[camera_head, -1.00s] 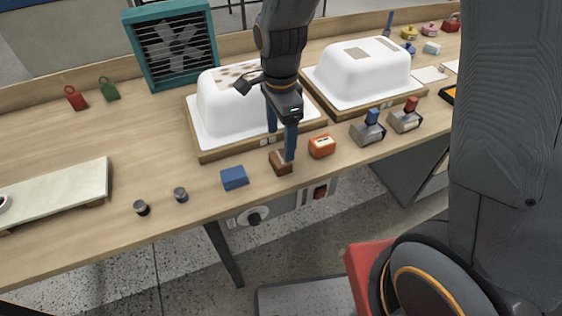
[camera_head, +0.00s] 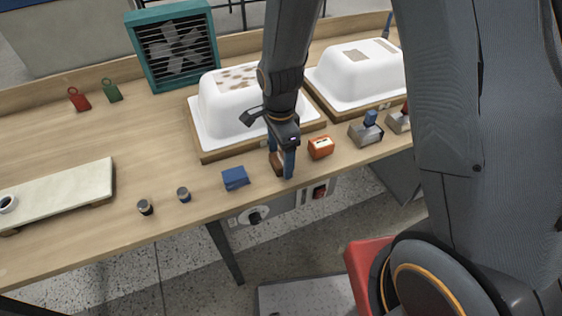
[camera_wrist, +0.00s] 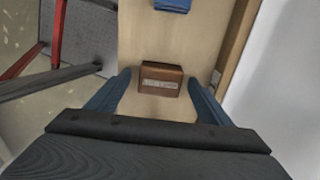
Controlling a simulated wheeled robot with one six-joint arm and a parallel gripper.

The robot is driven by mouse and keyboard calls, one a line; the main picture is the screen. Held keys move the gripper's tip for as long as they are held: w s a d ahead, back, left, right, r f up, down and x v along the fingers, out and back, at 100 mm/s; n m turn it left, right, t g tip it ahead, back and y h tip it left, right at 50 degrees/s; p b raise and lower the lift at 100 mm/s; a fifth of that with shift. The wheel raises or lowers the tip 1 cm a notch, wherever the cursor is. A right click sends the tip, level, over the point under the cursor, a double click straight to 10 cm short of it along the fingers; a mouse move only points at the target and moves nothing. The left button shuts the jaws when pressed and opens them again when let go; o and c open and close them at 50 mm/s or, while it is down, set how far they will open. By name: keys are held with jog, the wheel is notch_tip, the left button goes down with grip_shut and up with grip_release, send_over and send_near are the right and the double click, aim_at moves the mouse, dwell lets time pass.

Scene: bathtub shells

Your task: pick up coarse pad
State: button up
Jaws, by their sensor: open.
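A brown block with a pale label (camera_head: 277,166), which looks like the coarse pad, sits on the bench near its front edge. It also shows in the wrist view (camera_wrist: 161,78); its label is too small to read. My gripper (camera_head: 281,160) points down over it and is open. In the wrist view my gripper's blue fingers (camera_wrist: 158,82) stand on either side of the block, with a visible gap at each side. In the head view one finger partly hides the block.
A blue pad (camera_head: 235,177) lies left of the block and an orange pad (camera_head: 320,147) right of it. A white tub shell (camera_head: 228,105) on a wooden base stands behind. Two dark knobs (camera_head: 184,195) stand further left. The bench's front edge is close.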

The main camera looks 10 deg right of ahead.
aim_at(281, 159)
jog(key=shift+c, duration=0.3)
jog(key=c, duration=1.2)
jog(key=shift+o, duration=0.2)
jog(key=shift+r, duration=0.1)
notch_tip(281, 159, up, 10)
jog(key=b, duration=0.1)
jog(key=shift+b, duration=0.3)
